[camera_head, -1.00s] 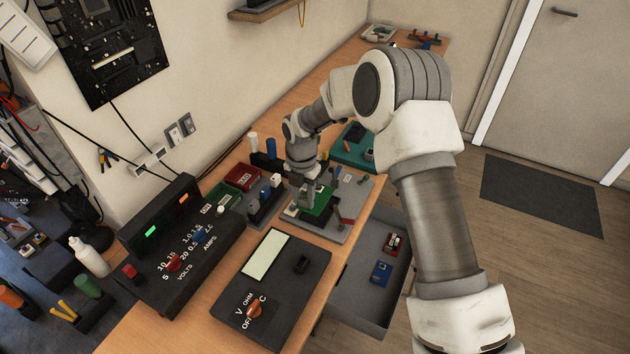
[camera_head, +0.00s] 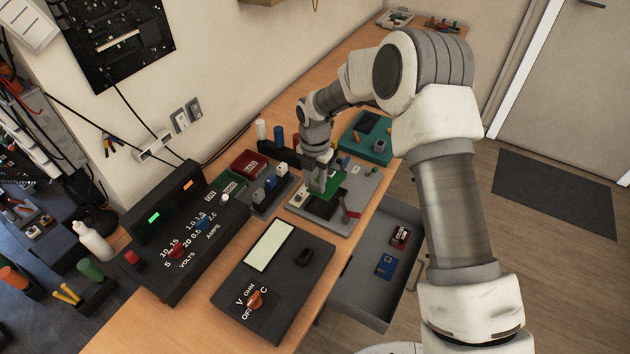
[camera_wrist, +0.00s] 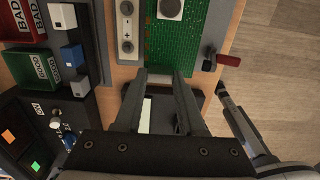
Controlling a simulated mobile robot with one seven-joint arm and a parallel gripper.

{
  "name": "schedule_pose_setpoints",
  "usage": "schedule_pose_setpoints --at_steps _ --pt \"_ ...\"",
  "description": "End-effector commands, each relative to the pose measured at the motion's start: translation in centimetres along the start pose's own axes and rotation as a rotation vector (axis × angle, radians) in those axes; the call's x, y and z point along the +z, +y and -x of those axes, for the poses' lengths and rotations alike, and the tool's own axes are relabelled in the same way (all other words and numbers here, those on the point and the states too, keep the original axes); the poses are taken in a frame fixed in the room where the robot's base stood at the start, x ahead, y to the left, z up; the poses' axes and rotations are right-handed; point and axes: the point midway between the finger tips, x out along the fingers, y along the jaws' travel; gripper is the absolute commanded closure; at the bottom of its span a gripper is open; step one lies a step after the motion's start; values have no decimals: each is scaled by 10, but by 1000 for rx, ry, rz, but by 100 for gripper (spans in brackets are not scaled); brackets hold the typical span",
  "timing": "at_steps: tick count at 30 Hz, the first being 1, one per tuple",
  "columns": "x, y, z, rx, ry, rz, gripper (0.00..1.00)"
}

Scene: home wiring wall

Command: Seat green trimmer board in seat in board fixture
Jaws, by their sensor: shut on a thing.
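The green trimmer board (camera_head: 327,184) is in my gripper (camera_head: 316,189), above the grey board fixture (camera_head: 329,228). A dark recess, the seat (camera_head: 322,208), shows beside and below the board in the head view. In the wrist view the board (camera_wrist: 186,40) fills the top middle, with a round grey part on it. My gripper's fingers (camera_wrist: 160,75) reach its near edge. The contact itself is hard to see, and I cannot tell the board's exact height above the seat. A red-handled lever (camera_head: 350,212) stands at the fixture's right side; it also shows in the wrist view (camera_wrist: 228,60).
A meter (camera_head: 272,285) and a power supply (camera_head: 185,240) stand in front and to the left. Red (camera_head: 248,163) and green (camera_head: 228,184) bins sit left of the fixture. A teal tray (camera_head: 366,138) lies behind. An open drawer (camera_head: 372,290) juts out at the right.

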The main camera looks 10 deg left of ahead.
Motion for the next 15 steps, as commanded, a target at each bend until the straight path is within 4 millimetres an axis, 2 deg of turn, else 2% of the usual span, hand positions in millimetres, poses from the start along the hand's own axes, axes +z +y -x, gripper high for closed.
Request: schedule_pose_setpoints --at_steps 15 --pt "0 0 -47 0 1 1 100"
